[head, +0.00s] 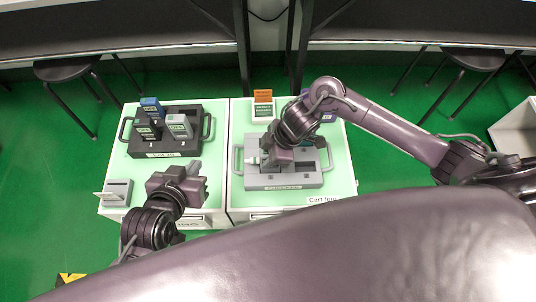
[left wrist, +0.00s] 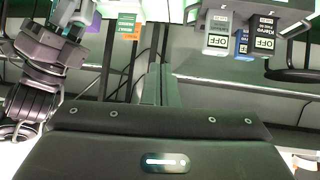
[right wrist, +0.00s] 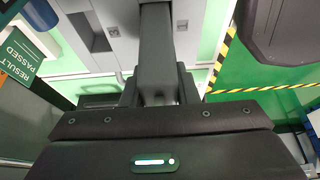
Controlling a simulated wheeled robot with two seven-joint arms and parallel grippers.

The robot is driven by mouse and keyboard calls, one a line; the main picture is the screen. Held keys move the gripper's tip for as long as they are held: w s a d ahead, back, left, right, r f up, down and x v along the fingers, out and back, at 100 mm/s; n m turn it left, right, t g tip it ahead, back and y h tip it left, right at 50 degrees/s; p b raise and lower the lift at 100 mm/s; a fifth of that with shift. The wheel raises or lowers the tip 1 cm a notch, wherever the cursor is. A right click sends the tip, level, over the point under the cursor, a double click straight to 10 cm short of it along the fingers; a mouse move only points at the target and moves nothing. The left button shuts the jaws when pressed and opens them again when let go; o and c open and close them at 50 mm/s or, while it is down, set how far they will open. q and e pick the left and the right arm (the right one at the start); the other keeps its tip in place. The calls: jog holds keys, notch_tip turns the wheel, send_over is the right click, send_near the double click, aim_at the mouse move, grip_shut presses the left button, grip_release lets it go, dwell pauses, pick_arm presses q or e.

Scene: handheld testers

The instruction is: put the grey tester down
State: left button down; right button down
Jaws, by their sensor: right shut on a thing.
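My right gripper (head: 279,160) is shut on a grey tester (right wrist: 156,55), low over the grey tray (head: 310,180) on the right cart. In the right wrist view the tester stands between the two fingers, with the slotted tray (right wrist: 98,38) behind it. The tester's lower end is hidden, so I cannot tell whether it touches the tray.
A small grey stand (head: 118,190) is at front left. An orange-and-green sign (head: 262,103) stands behind the grey tray.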

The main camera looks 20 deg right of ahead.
jog(key=shift+f, duration=0.1)
jog(key=c, duration=1.1)
grip_release()
